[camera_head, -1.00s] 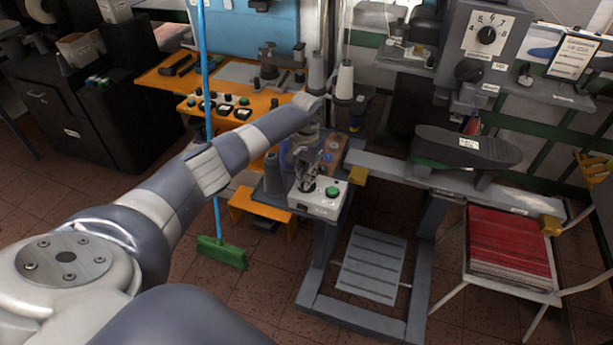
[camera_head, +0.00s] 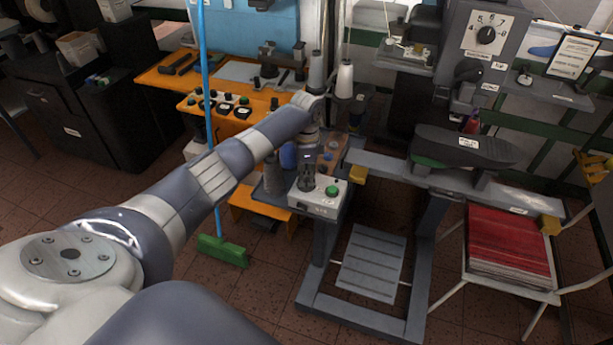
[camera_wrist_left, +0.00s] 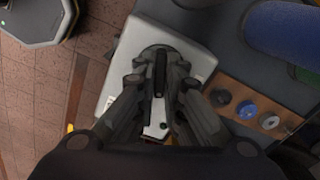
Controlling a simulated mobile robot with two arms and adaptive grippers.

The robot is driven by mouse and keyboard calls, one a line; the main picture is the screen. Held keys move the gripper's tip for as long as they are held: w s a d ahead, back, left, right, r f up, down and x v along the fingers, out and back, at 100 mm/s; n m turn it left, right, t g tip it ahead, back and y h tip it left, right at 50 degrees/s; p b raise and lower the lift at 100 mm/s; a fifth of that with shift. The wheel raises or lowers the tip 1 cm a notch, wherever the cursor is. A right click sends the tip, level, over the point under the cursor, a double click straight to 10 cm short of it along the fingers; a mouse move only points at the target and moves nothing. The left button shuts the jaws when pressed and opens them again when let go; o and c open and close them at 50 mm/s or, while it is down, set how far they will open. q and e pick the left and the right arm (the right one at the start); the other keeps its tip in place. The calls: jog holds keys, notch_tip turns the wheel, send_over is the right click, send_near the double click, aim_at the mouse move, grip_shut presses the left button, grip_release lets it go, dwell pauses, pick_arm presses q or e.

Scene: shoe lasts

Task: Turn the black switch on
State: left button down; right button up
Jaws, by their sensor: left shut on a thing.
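A white control box (camera_head: 322,209) with a green button (camera_head: 332,191) sits on a grey stand. My left gripper (camera_head: 306,186) points down onto the box top, left of the green button. In the left wrist view the box (camera_wrist_left: 190,52) lies under the fingers, and the black switch (camera_wrist_left: 160,58) shows between them. The left gripper (camera_wrist_left: 160,85) is shut on the black switch, its fingers on both sides. The fingers hide part of the switch, so its exact turn is hard to tell. My right gripper is not in view.
Spools (camera_head: 272,172) stand left of the box, and a wooden strip with knobs (camera_wrist_left: 247,108) lies beside it. A blue cylinder (camera_wrist_left: 285,35) is close by. A dark sole (camera_head: 465,148) rests on the bench to the right. A green broom (camera_head: 222,251) stands in front left.

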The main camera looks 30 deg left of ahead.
aim_at(306, 179)
pick_arm(q)
jog(key=shift+w+r+m, duration=0.1)
jog(key=shift+m, duration=1)
jog(key=shift+w+r+m, duration=0.1)
jog(key=shift+m, duration=1)
jog(key=c, duration=1.7)
grip_release()
jog(key=shift+s, duration=0.1)
jog(key=shift+f, duration=0.1)
notch_tip(306, 179, up, 12)
